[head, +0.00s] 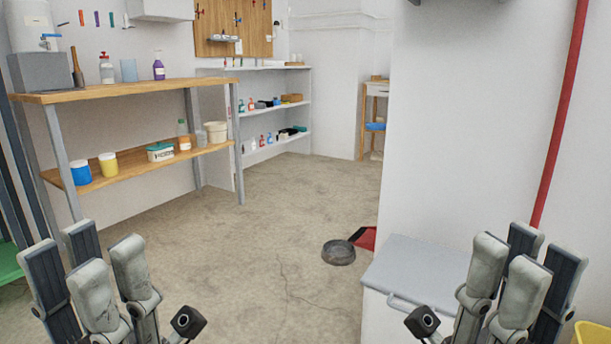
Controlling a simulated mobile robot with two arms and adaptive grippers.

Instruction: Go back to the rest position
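My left gripper (86,250) is at the lower left of the head view, with its fingers pointing up and standing apart. Nothing shows between them. My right gripper (524,255) is at the lower right in much the same pose, with its fingers apart and empty. Both grippers are raised in front of me, one on each side of the picture. No thing touches either gripper as far as I can see. The lower parts of both arms are cut off by the bottom edge.
A wooden workbench (130,88) with bottles and tubs stands at the left. A white shelf (275,107) is behind it. A grey-lidded white box (420,268) stands near my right gripper. The middle floor (240,240) is clear.

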